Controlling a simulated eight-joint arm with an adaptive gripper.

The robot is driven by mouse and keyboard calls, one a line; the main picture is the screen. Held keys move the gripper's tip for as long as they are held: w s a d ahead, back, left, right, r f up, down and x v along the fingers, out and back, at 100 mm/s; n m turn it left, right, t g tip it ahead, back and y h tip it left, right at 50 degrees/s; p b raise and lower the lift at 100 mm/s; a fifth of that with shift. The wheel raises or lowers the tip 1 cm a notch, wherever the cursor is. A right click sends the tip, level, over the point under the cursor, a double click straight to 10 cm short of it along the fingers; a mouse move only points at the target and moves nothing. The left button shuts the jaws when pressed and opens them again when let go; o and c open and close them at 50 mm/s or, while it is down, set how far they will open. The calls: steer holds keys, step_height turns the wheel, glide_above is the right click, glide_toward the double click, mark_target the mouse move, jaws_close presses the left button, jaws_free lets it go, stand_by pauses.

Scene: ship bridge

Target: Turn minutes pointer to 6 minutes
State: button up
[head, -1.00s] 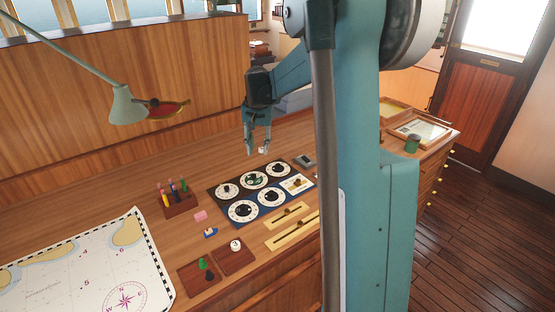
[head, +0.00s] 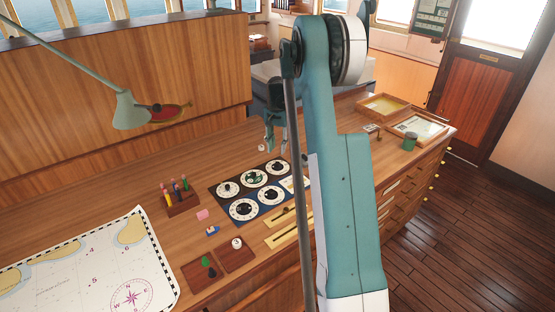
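A dark panel (head: 229,204) with several round white dials lies on the wooden desk. Dials show at its back left (head: 228,189), back middle (head: 253,177), front left (head: 243,209) and front middle (head: 270,196). Their markings are too small to read, so I cannot tell which one bears the minutes pointer. My gripper (head: 275,147) hangs above the desk just behind the panel's back right, touching no dial. Its fingers point down and look apart, with nothing seen between them. My arm covers the panel's right end.
Slider plates (head: 283,236) lie in front of the panel. A pen holder (head: 182,203), a pink block (head: 202,215), small wooden trays (head: 236,258) and a chart (head: 85,270) lie to the left. A lamp (head: 129,110) overhangs the desk's back left.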

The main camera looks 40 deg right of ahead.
mark_target(278, 163)
steer(key=shift+f, duration=0.15)
stand_by(0.3)
steer(key=shift+f, duration=3.8)
steer(key=c, duration=0.9)
